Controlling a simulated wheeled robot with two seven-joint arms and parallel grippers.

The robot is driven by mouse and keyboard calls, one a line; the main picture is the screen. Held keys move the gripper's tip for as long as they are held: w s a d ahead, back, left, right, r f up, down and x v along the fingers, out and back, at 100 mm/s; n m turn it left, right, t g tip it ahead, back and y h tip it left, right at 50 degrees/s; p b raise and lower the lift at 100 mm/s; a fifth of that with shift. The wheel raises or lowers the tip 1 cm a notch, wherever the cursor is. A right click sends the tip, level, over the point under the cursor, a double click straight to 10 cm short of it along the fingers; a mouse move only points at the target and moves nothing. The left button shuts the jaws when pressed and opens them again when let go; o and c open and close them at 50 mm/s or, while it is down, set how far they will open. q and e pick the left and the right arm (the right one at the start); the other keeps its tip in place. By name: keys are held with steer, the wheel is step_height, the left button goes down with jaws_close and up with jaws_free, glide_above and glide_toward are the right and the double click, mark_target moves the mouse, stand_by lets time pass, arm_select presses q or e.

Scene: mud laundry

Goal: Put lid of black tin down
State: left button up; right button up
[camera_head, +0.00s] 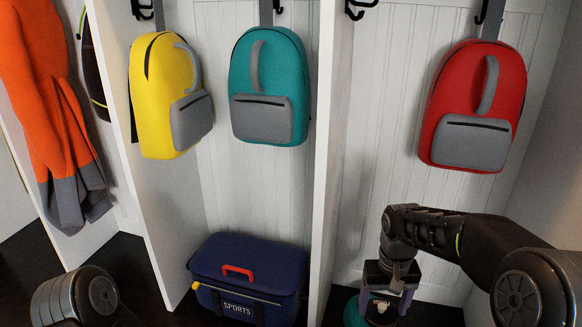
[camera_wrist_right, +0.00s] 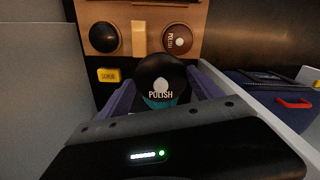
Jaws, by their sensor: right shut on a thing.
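My right gripper (camera_head: 383,305) reaches down in the right cubby of the head view. In the right wrist view its two purple fingers (camera_wrist_right: 158,92) are shut on a round black lid (camera_wrist_right: 160,72) marked POLISH, with a pale emblem. Beyond the lid is a brown box (camera_wrist_right: 140,66) that holds a round black tin (camera_wrist_right: 104,37) showing no lettering. Whether the lid touches anything beneath is hidden. My left arm shows only at the lower left of the head view; its gripper is out of view.
A brown POLISH tin (camera_wrist_right: 178,39) and a yellow block (camera_wrist_right: 108,75) sit at the box. A teal thing (camera_head: 353,311) is beside my right gripper. A white divider (camera_head: 322,160) separates this cubby from the blue SPORTS cooler (camera_head: 250,268). A red backpack (camera_head: 474,105) hangs above.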

steer(key=shift+w+a+r, duration=0.1)
steer(key=shift+a+r, duration=0.15)
steer(key=shift+a, duration=0.8)
steer(key=shift+d, duration=0.1)
steer(key=s+d+f+m, duration=0.4)
steer(key=d+m, duration=0.4)
steer(key=m, duration=0.1)
steer(key=s+d+f+m, duration=0.4)
steer(key=d+f+m, duration=0.1)
steer(key=d+m, duration=0.3)
steer(key=shift+s+d+f+m, duration=0.15)
steer(key=shift+s+d+m, duration=0.2)
steer(key=shift+m, duration=0.45)
steer(key=shift+a, duration=0.15)
step_height(320, 180, down, 5)
